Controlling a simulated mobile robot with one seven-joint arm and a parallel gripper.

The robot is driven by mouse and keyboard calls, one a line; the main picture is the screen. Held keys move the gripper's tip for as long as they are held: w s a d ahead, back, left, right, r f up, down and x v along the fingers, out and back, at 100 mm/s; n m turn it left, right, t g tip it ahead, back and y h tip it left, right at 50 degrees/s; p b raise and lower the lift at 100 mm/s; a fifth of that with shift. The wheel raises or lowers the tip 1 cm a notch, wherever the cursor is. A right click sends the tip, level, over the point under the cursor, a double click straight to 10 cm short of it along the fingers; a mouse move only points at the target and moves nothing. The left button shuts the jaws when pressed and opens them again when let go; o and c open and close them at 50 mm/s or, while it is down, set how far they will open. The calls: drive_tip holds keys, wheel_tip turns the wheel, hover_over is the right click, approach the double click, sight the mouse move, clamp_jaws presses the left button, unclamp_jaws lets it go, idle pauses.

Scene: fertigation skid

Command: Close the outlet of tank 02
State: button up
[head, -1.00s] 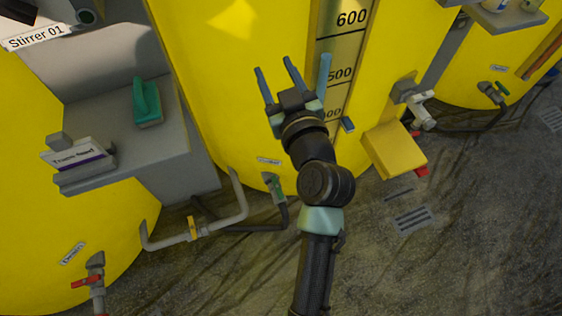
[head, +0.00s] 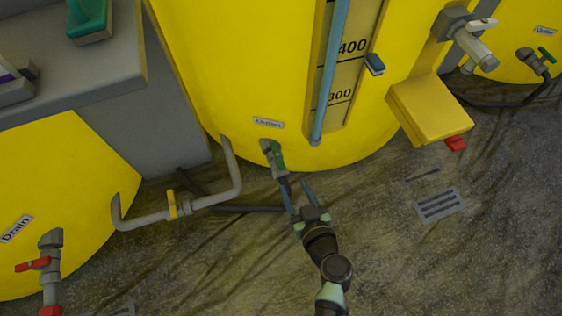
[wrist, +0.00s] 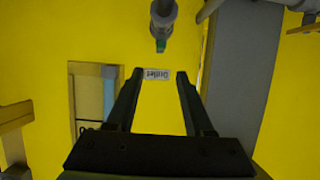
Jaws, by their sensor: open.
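The middle yellow tank (head: 220,60) carries an "Outlet" label (head: 268,123); no tank number shows. Below the label is a grey outlet valve with a green handle (head: 277,157), and a dark hose leads down from it. In the wrist view the label (wrist: 153,74) is upside down, with the valve (wrist: 163,15) and the end of its green handle (wrist: 161,45) at the top. My gripper (head: 298,188) is open and empty, just below and right of the valve in the head view. In the wrist view its fingers (wrist: 160,78) frame the label.
A grey pipe with a yellow-handled valve (head: 172,204) runs left of the outlet. A yellow box (head: 430,108) juts from the tank at right, below a white-handled tap (head: 476,45). A red-handled drain valve (head: 40,264) is at lower left. The floor at right is clear around a grate (head: 438,205).

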sight(278, 156)
drive_tip(key=b+x, duration=0.3)
drive_tip(key=x, duration=0.9)
drive_tip(key=shift+r+b, duration=0.1)
drive_tip(key=shift+b, duration=0.3)
clamp_jaws()
